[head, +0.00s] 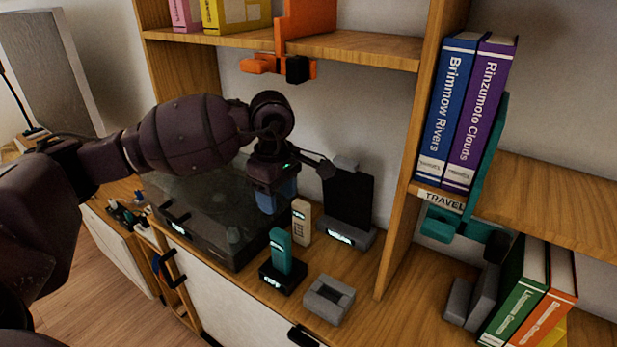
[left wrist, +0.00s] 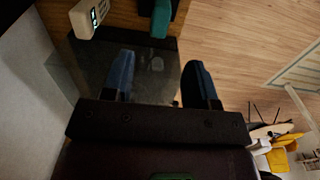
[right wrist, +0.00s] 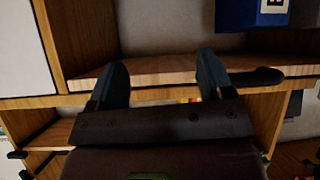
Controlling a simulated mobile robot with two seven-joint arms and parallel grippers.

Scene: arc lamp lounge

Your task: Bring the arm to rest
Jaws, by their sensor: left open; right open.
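My left arm reaches in from the left of the head view. In the left wrist view my left gripper (left wrist: 158,72) is open and empty, fingers apart over the dark glassy lid. My right gripper (right wrist: 163,68) shows only in the right wrist view. It is open and empty, in front of a wooden shelf edge (right wrist: 160,78). My right arm is not in the head view.
A beige handset (head: 301,222) stands right of the left gripper. A teal handset (head: 280,252) stands in a black dock (head: 282,277). A grey block (head: 328,299) and a black screen on a stand (head: 348,200) are close by.

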